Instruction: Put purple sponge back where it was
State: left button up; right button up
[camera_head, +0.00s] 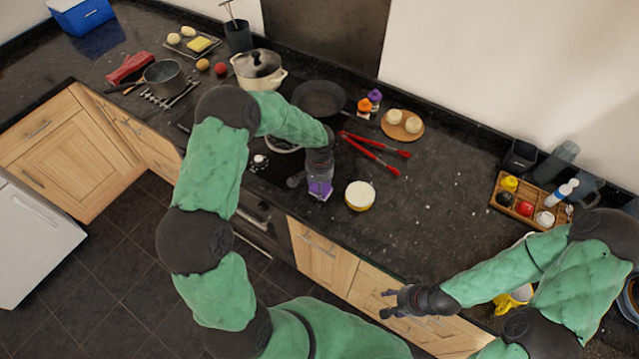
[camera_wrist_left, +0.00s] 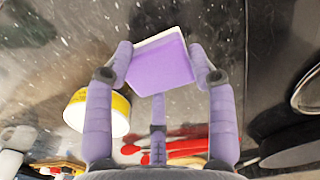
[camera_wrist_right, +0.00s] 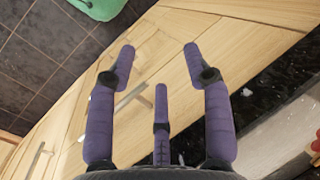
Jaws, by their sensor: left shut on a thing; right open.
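The purple sponge (camera_wrist_left: 161,66) has a pale layer along one edge. In the left wrist view my left gripper (camera_wrist_left: 165,68) is shut on it, with a finger on each side. I cannot tell whether the sponge touches the counter. My right gripper (camera_head: 388,303) is open and empty in front of the wooden cabinets; its spread fingers also show in the right wrist view (camera_wrist_right: 160,60).
Red tongs (camera_head: 372,153), a black pan (camera_head: 318,98) and a round board (camera_head: 417,132) lie behind. A wooden tray (camera_head: 541,217) with several items stands at right. The counter between bowl and tray is clear.

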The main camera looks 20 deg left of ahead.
pick_arm(q)
jog(key=shift+f, duration=0.1)
jog(key=o, duration=1.3)
jog(key=o, duration=0.3)
jog(key=shift+r+p, duration=2.65)
jog(key=shift+r, duration=1.9)
jog(key=shift+s+f, duration=0.1)
